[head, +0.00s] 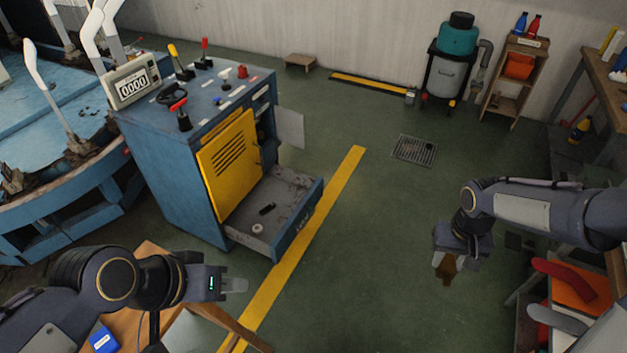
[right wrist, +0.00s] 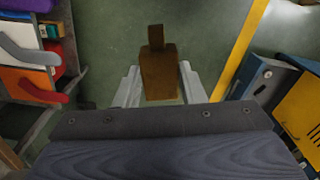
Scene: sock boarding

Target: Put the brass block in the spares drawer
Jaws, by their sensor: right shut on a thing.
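The brass block (right wrist: 158,75) is a brown block with a narrower tab at its far end. My right gripper (right wrist: 160,88) is shut on it, and it hangs over the open floor. In the head view the brass block (head: 446,269) shows below the right gripper (head: 450,262), partly hidden by it. An open drawer (head: 308,205) juts from the bottom of the blue cabinet, left of the right gripper and well apart from it. A small dark item and a pale round item lie in it.
The blue cabinet (head: 173,190) has a yellow door (head: 229,160) and levers on top. A wooden table (head: 150,255) stands at lower left. Green floor lies clear between drawer and right gripper.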

